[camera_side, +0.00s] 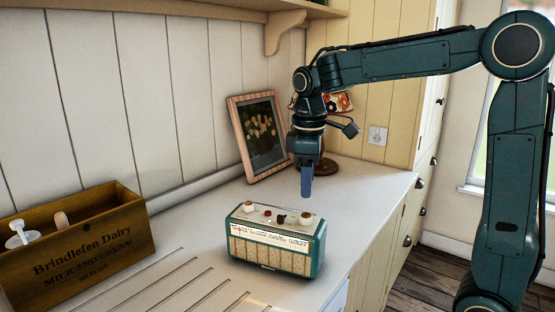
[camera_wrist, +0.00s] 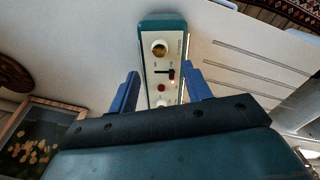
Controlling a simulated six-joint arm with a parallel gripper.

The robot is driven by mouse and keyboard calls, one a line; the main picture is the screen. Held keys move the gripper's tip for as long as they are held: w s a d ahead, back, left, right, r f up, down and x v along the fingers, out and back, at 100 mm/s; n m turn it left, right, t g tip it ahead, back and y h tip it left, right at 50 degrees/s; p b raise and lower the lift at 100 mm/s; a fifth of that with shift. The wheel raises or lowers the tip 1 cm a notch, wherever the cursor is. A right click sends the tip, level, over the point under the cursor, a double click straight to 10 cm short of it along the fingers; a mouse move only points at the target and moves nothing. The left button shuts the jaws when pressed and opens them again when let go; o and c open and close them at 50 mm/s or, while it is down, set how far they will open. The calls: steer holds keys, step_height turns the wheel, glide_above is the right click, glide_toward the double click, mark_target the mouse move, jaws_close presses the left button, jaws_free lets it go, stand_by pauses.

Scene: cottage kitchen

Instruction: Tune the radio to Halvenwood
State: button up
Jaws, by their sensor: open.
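The radio (camera_side: 272,257) is a small teal and cream set standing on the white counter. A printed dial strip (camera_side: 270,234) runs along its upper front, too small to read. Its top carries knobs at both ends, a red button and a dark switch or pointer. In the wrist view the radio (camera_wrist: 180,27) lies beyond my fingers, with a brass-coloured knob (camera_wrist: 159,50), a slotted slider (camera_wrist: 165,72) and a red button (camera_wrist: 161,88). My gripper (camera_side: 307,195) points down above the radio's back right, apart from it. In the wrist view its blue fingers (camera_wrist: 162,84) are spread and empty.
A wooden Brindlefen Dairy crate (camera_side: 85,255) stands at the left. A framed picture (camera_side: 259,136) leans on the wall behind, and a lamp with a patterned shade (camera_side: 338,102) stands behind my gripper. Drainer grooves (camera_side: 165,290) cross the counter at front left. The counter right of the radio is clear.

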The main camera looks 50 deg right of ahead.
mark_target(306, 216)
steer(key=f, duration=0.8)
steer(key=shift+w+d+f, duration=0.1)
steer(key=shift+d+f, duration=0.1)
steer(key=shift+d, duration=0.05)
steer(key=c, duration=1)
